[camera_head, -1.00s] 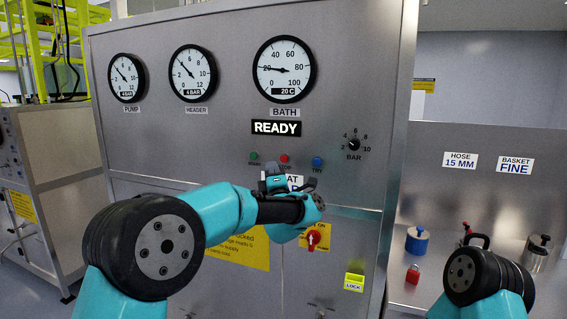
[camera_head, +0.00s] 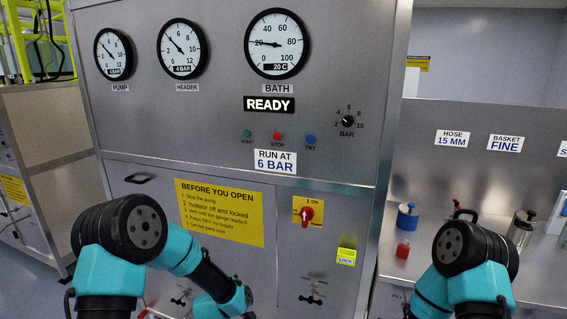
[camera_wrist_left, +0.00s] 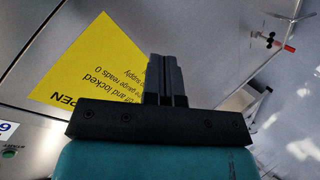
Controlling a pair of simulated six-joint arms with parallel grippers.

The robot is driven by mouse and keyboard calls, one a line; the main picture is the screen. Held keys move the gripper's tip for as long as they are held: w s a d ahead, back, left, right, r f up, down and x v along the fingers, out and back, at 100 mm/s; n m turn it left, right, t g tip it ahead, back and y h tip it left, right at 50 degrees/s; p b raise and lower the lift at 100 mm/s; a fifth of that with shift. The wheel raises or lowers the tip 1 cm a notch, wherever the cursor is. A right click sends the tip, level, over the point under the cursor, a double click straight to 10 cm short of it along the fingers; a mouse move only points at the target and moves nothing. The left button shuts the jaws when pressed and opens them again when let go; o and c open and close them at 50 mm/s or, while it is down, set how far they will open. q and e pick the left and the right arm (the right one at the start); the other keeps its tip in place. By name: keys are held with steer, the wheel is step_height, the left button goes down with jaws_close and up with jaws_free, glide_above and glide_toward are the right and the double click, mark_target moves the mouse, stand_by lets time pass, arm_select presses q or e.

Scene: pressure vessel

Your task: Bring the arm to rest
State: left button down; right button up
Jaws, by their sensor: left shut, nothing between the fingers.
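My left arm is folded low in front of the steel panel in the head view, and its gripper is out of sight there. The left wrist view shows my left gripper (camera_wrist_left: 166,80) shut and empty, with its two dark fingers together. It is in front of the yellow notice (camera_wrist_left: 95,72), which also shows in the head view (camera_head: 222,212). I cannot tell the gap between them. My right arm is at the lower right of the head view, and its gripper is not visible.
The panel carries three gauges, a READY display (camera_head: 269,104), a selector knob (camera_head: 348,121), and a red isolator switch (camera_head: 307,213). A yellow lock holder (camera_head: 346,256) is below. On the bench at right stand a blue-topped container (camera_head: 407,218) and a red padlock (camera_head: 403,249).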

arm_select(q)
steer(key=s+a+f+m+g, duration=0.35)
steer(key=s+f+g, duration=0.25)
steer(key=s+f, duration=0.85)
steer(key=s+a+f+m+g+h, duration=0.1)
steer(key=s+g, duration=0.4)
steer(key=s, duration=1.3)
step_height(320, 180, down, 2)
steer(key=shift+a+f+m+h, duration=0.2)
steer(key=shift+a+m+h, duration=0.25)
steer(key=shift+a, duration=0.4)
